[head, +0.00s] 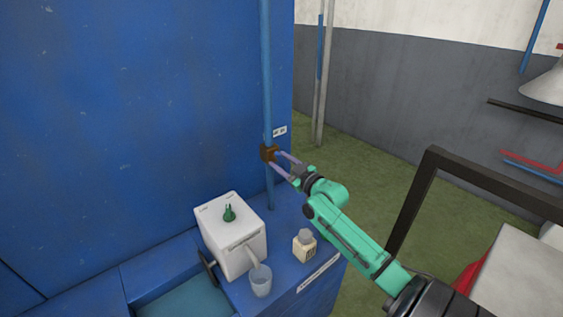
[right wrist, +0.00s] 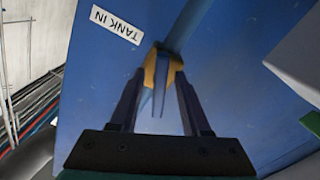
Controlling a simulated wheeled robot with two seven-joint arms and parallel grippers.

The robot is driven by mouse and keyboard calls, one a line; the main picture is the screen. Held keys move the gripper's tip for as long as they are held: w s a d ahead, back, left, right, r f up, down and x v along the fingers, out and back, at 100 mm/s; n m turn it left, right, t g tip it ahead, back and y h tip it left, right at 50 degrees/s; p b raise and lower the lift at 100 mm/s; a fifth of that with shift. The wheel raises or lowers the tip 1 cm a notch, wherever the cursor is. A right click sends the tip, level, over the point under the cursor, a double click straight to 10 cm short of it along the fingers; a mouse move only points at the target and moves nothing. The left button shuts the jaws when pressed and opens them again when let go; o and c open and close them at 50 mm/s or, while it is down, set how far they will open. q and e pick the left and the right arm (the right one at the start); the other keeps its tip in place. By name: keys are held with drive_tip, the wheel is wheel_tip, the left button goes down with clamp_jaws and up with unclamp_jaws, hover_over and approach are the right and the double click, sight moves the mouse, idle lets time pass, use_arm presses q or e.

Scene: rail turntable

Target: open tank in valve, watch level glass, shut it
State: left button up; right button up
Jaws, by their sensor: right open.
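The tank in valve is a small brown body (head: 268,153) on a vertical blue pipe (head: 267,90), with a white tag (head: 280,131) just above it. In the right wrist view the tag (right wrist: 117,24) reads "TANK IN", and a narrow blue lever (right wrist: 161,95) shows between the fingers near the valve's yellow-brown body (right wrist: 150,66). My right gripper (head: 277,160) is open, its fingertips at the valve. I cannot tell whether they touch it. I cannot pick out the level glass with certainty. My left gripper is not in view.
A white box (head: 240,262) with a green knob, a clear cup (head: 260,281) and a small cream block (head: 304,248) stand on the blue ledge below the valve. A dark frame (head: 425,190) stands at right. Pale posts (head: 323,100) stand behind. Green floor is open beyond the ledge.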

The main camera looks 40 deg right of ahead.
clamp_jaws()
drive_tip(key=m+p, duration=0.1)
drive_tip(key=m, duration=0.2)
drive_tip(key=shift+a+r, duration=0.1)
drive_tip(key=shift+m, duration=1)
unclamp_jaws()
drive_tip(key=shift+s, duration=0.1)
